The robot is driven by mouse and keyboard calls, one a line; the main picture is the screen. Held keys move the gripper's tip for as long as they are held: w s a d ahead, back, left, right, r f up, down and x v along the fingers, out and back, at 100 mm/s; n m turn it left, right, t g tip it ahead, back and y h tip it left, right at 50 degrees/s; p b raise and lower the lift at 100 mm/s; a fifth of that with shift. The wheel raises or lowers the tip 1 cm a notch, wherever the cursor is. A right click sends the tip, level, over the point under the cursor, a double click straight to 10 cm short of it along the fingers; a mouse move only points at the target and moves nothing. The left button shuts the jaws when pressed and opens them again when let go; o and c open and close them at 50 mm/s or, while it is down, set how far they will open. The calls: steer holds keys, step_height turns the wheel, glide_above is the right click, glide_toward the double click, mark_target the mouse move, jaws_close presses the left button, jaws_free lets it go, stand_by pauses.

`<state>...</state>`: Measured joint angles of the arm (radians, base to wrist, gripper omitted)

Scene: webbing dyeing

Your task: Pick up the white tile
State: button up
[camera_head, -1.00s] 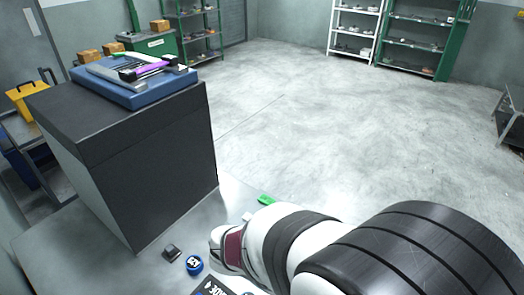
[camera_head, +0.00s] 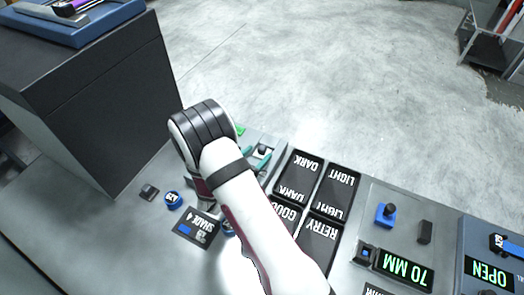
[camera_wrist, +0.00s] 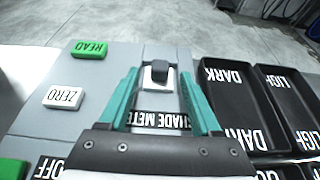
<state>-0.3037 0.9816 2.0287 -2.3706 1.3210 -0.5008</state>
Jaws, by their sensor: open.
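A small white tile (camera_wrist: 147,82) with a dark block standing on it sits on the grey shade meter panel in the wrist view. The dark block (camera_head: 262,148) also shows in the head view, just beyond the fingers. My gripper (camera_wrist: 158,78) is open, with its two teal fingers spread on either side of the tile and nothing held. It also shows in the head view (camera_head: 258,161), low over the panel. I cannot tell the exact height of the fingertips above the tile.
A green READ button (camera_wrist: 89,49) and white ZERO button (camera_wrist: 64,97) lie left of the tile. Black DARK (camera_wrist: 232,100) and LIGHT (camera_wrist: 292,100) trays stand close on the right. A large dark cabinet (camera_head: 100,110) stands on the left in the head view.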

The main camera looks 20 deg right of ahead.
steer(key=shift+x, duration=1.05)
jaws_close()
